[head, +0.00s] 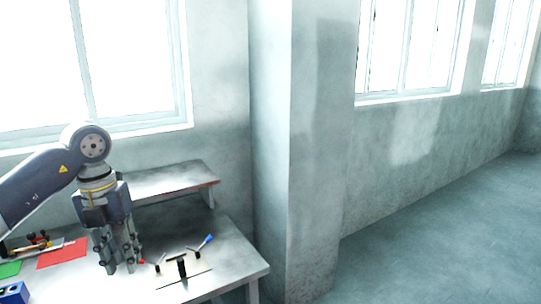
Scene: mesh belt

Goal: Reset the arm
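My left arm comes in from the left in the head view, with its wrist bent down. My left gripper (120,262) hangs with its fingers pointing down over the table (232,262). The fingers look apart, and I see nothing between them. My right gripper is not in view.
Right of my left gripper lies a small fixture with a black post (181,268) and a blue-handled tool (205,241). A red sheet (62,253), a green sheet (10,269) and a blue block (12,293) lie left. A raised shelf (170,180) stands behind. Floor at right is clear.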

